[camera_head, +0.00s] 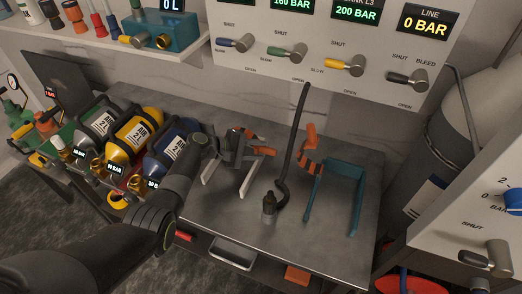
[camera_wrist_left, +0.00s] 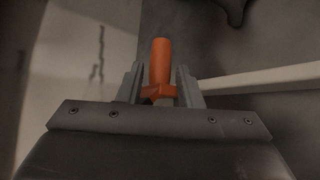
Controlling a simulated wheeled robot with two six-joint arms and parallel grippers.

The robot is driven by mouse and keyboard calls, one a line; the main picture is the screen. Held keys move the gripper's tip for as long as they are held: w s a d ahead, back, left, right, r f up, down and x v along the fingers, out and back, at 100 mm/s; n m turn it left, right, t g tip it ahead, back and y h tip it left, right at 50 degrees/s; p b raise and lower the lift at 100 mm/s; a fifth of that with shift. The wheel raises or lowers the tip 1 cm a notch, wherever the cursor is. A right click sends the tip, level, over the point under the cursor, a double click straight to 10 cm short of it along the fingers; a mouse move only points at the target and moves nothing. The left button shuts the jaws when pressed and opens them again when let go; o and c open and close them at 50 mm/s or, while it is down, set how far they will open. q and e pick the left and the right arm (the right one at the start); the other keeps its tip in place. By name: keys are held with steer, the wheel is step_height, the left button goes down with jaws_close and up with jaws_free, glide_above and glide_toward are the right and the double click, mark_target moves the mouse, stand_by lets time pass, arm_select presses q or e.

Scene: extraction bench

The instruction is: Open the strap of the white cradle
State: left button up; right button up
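The white cradle (camera_head: 211,182) stands on the bench, left of its middle. Its white bars show, and my left gripper hides part of it from above. An orange strap lever (camera_head: 262,150) sticks out at the cradle. In the left wrist view the orange lever (camera_wrist_left: 160,62) stands upright between the two grey fingers of my left gripper (camera_wrist_left: 160,85), with a narrow gap on each side of its upper part. My left gripper also shows over the cradle in the head view (camera_head: 240,150). A white bar (camera_wrist_left: 265,79) runs off to the right. My right gripper is not in view.
Grey, yellow (camera_head: 135,135) and blue cylinders lie at left. A valve panel (camera_head: 330,25) stands behind.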

arm_select(q)
steer(key=shift+x, duration=0.85)
jaws_close()
